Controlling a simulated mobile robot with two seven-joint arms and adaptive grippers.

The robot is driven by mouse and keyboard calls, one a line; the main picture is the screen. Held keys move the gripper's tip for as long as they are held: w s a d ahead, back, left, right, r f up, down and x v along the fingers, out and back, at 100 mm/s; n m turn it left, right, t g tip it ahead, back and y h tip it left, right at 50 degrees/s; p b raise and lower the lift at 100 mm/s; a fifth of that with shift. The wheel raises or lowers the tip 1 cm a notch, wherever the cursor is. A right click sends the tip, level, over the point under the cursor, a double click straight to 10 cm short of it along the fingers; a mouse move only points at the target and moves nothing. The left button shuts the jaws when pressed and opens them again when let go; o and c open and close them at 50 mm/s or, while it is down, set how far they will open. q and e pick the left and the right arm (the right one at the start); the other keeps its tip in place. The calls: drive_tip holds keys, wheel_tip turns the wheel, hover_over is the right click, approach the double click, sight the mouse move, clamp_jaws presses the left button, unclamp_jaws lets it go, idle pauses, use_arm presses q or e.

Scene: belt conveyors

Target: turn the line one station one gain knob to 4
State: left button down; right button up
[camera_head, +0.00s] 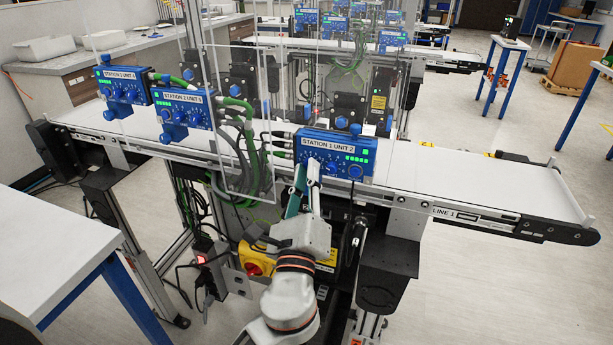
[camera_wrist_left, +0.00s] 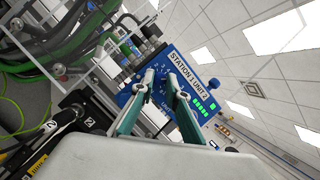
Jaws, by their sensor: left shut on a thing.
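The blue box labelled "STATION 1 UNIT 2" (camera_head: 345,148) is mounted at the front edge of the Line 1 conveyor, with small knobs and green lights on its face. It also shows tilted in the left wrist view (camera_wrist_left: 188,68). My left gripper (camera_head: 308,174) reaches up to the left part of this face. In the left wrist view its two fingers (camera_wrist_left: 164,82) are closed around a small blue knob, which they mostly hide. The knob's label and scale setting are too small to read. My right gripper is not in view.
The white belt of Line 1 (camera_head: 460,182) runs behind the box and is clear to the right. Two more blue station boxes (camera_head: 122,85) (camera_head: 183,107) stand to the left. Green cables (camera_head: 235,105) and clear panels are nearby. A yellow-and-red switch (camera_head: 255,262) sits below.

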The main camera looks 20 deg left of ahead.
use_arm(q)
drive_tip(key=shift+r, duration=0.15)
drive_tip(key=c, duration=2)
unclamp_jaws()
drive_tip(key=shift+s, duration=0.1)
drive_tip(key=v, duration=1.1)
drive_tip(key=shift+s+d+f, duration=0.1)
drive_tip(key=shift+s+f, duration=0.15)
drive_tip(key=shift+s, duration=0.1)
